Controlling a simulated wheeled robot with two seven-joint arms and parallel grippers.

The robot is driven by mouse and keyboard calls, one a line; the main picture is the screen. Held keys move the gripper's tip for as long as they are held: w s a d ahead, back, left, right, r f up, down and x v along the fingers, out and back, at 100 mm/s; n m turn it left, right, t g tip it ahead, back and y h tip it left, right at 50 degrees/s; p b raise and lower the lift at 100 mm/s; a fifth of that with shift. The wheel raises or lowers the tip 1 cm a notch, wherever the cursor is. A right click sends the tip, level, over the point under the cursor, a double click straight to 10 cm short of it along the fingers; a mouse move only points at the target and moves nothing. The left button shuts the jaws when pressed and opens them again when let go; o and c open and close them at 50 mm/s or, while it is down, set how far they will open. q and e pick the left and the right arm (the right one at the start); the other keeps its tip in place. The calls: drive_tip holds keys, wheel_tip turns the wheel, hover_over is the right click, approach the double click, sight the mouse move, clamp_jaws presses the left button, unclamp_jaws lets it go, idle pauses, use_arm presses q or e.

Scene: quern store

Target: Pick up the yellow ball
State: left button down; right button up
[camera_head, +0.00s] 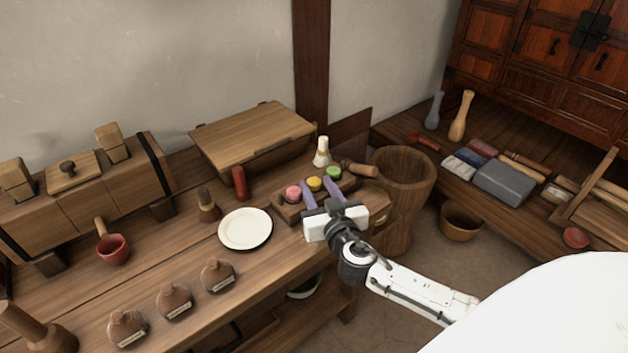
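The yellow ball (314,183) sits in the middle of a small wooden holder (289,213), between a pink ball (293,192) and a green ball (333,172). My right gripper (318,190) is just in front of the yellow ball, with its two purple fingers apart and pointing toward the row of balls. Nothing shows between the fingers. I cannot tell whether the fingertips touch the ball or the holder. The gripper hides part of the holder. My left gripper is out of view.
A white plate (245,230) lies left of the holder. A white-topped bottle (322,152) and a wooden-handled tool (360,170) stand close behind. A large wooden mortar (405,180) is to the right. Brown jars (174,300) line the table's front edge.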

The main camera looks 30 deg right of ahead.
drive_tip(key=shift+w+d+f, duration=0.1)
drive_tip(key=shift+w, duration=0.25)
drive_tip(key=c, duration=0.8)
